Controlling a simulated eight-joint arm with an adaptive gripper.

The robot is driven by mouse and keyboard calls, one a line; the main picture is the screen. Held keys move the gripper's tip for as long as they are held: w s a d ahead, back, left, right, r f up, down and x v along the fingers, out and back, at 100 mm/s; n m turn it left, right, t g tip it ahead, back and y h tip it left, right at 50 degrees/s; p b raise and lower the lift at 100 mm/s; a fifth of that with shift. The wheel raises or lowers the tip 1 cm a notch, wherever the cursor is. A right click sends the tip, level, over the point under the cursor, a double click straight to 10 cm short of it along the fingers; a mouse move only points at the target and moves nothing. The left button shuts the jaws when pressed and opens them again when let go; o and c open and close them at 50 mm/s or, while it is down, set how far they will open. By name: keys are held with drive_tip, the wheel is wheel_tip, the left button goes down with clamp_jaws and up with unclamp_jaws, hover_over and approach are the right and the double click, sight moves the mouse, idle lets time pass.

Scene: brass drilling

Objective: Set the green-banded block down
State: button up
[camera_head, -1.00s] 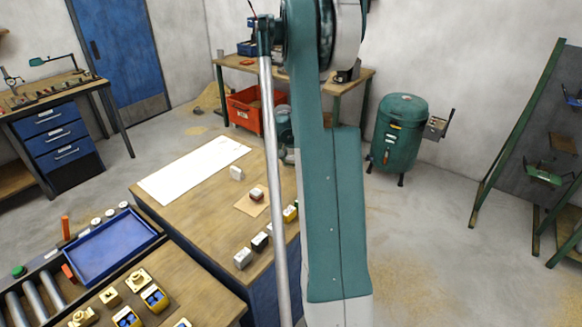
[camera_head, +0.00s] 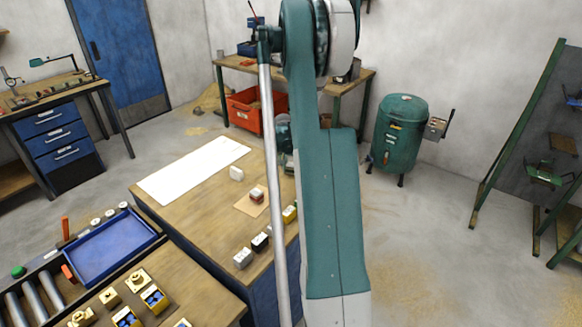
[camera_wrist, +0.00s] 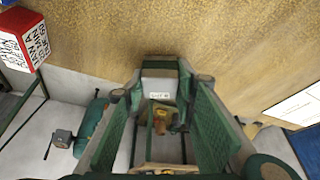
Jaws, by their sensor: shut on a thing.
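In the wrist view my gripper (camera_wrist: 160,90) has its two green fingers closed around a small pale block (camera_wrist: 158,86) with a small printed label. A dark greenish edge shows along the block's top; a band is hard to make out. The wooden bench top (camera_wrist: 200,40) fills the upper part of that view, and I cannot tell whether the block touches it. In the head view my gripper and the held block are mostly hidden behind my arm.
A red-and-white lettered block (camera_wrist: 22,40) is at the wrist view's top left. A white sheet (camera_head: 190,172) lies behind.

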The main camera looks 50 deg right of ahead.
drive_tip(key=shift+f, duration=0.15)
drive_tip(key=o, duration=1.2)
drive_tip(key=shift+o, duration=0.2)
drive_tip(key=v, duration=1.2)
drive_tip(key=shift+r+p, duration=0.2)
drive_tip(key=shift+p, duration=0.15)
